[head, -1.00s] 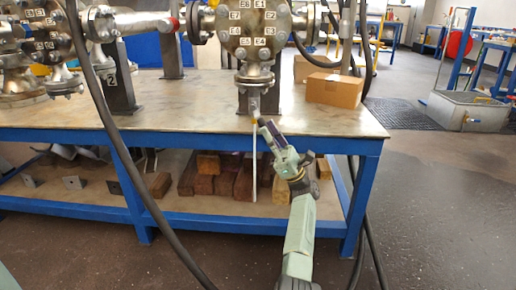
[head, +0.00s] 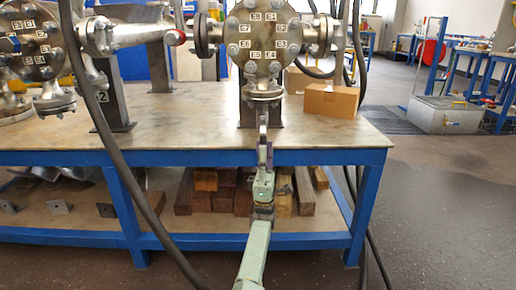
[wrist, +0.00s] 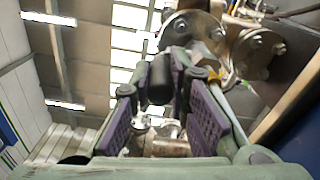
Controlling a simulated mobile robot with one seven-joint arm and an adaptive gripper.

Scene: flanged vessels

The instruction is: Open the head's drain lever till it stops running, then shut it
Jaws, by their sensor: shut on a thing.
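The flanged head (head: 258,40) with numbered bolts stands on the bench, and its drain outlet (head: 262,92) hangs below it. My gripper (head: 264,145) is at the bench's front edge, under the outlet. In the wrist view my gripper (wrist: 165,95) has its purple pads on either side of the dark drain lever grip (wrist: 160,78) and is shut on it. A pale and yellow piece (wrist: 231,78) shows right of the fingers. The lever is mostly hidden by my gripper in the head view. I see no stream below the outlet now; my arm covers that place.
The blue-framed bench (head: 345,138) has wooden blocks (head: 205,190) on its lower shelf. Black hoses (head: 85,75) hang in front of the bench at left. The floor to the right is open.

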